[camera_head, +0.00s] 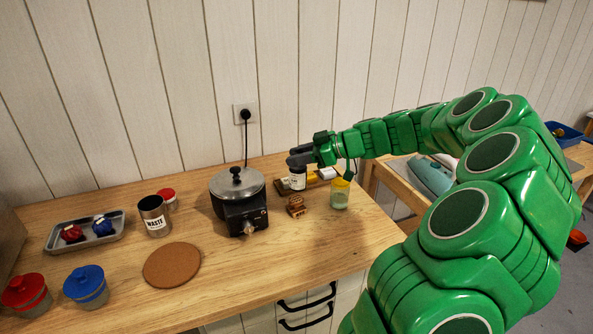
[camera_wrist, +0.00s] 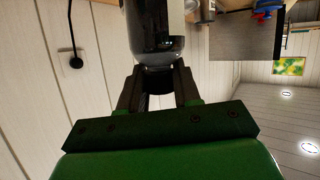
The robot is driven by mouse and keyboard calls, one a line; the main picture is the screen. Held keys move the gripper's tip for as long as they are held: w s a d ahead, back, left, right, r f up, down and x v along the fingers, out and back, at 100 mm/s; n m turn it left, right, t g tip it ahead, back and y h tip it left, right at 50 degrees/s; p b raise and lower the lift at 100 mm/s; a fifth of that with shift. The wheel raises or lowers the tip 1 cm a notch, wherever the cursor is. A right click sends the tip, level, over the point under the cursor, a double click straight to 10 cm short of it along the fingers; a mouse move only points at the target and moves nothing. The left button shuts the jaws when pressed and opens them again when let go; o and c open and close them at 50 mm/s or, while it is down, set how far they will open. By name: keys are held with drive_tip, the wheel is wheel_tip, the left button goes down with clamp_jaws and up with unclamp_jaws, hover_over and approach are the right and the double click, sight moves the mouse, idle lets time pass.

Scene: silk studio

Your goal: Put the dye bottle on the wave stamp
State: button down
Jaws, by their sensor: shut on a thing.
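A dark dye bottle with a white label (camera_head: 297,182) hangs in my gripper (camera_head: 298,160) near the back right of the worktop. In the wrist view, the bottle (camera_wrist: 155,38) shows dark and glossy between the two fingers (camera_wrist: 158,85). A small brown wooden piece (camera_head: 295,206), possibly the wave stamp, stands in front of the bottle; its pattern is too small to make out. The bottle appears apart from it. I cannot tell whether the bottle's base touches anything behind it.
A yellow-topped jar (camera_head: 340,193) stands close to the right. A cooking pot (camera_head: 238,186) on a black base stands left. The front right worktop is clear.

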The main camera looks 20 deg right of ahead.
wheel_tip(320, 180, down, 6)
drive_tip(key=w, duration=0.2)
drive_tip(key=shift+w+d+f, duration=0.2)
drive_tip(key=shift+w+d, duration=0.05)
drive_tip(key=shift+w, duration=0.1)
idle(0.3)
drive_tip(key=c, duration=0.8)
unclamp_jaws()
drive_tip(key=shift+f, duration=0.1)
